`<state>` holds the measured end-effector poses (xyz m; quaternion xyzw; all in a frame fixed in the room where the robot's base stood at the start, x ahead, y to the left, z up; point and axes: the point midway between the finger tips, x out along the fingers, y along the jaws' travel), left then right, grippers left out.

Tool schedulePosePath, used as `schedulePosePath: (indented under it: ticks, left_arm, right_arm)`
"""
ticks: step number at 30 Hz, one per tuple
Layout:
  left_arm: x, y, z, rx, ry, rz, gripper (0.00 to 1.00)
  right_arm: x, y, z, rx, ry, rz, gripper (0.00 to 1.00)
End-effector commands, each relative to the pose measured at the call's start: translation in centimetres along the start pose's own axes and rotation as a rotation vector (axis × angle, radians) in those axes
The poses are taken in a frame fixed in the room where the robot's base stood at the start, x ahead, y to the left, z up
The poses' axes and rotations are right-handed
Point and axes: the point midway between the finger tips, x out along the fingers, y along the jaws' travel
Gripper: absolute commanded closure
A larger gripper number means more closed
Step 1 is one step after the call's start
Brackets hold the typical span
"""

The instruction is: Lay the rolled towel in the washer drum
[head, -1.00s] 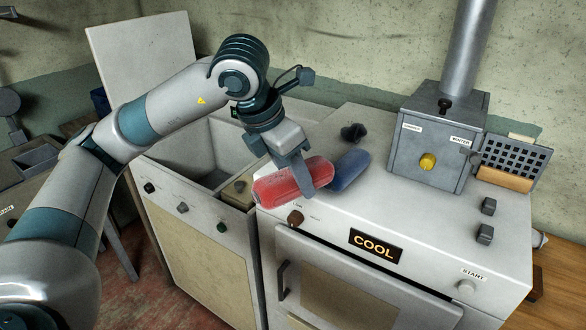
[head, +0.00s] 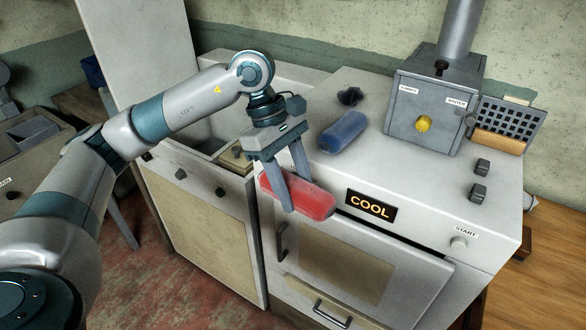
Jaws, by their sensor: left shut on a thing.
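A red rolled towel (head: 317,204) is held in my left gripper (head: 297,194), whose two fingers straddle it. The towel lies roughly level in front of the upper front edge of the right-hand machine, near the COOL display. The washer (head: 205,210) is the white machine on the left with its lid (head: 130,60) raised. Its open top (head: 205,130) shows partly behind my left forearm; the inside of the drum is mostly hidden. My right gripper is out of view.
A blue roll (head: 343,132) and a dark knobbed object (head: 349,96) lie on the right-hand machine's top (head: 400,170).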

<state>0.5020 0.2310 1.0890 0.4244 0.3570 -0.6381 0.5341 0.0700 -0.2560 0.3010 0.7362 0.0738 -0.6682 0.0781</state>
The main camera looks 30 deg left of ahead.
Motion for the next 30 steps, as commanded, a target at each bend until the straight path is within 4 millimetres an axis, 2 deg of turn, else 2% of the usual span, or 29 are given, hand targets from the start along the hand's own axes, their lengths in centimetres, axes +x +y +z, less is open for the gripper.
schedulePosePath:
  ticks: [12, 18, 24, 30]
  left_arm:
    - [6.1, -2.3, 0.1, 0.797, 0.001, -0.335, 0.81]
    - [8.3, -3.4, 0.0, 1.120, 0.002, -0.467, 0.81]
    - [9.1, -3.9, -0.1, 1.274, 0.003, -0.528, 0.81]
    - [9.2, -4.0, -0.1, 1.293, 0.003, -0.535, 0.81]
  right_arm:
    - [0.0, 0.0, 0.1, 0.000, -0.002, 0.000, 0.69]
    - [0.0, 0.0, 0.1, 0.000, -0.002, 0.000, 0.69]
    - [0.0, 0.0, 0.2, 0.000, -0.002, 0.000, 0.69]
    - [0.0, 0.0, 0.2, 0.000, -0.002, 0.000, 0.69]
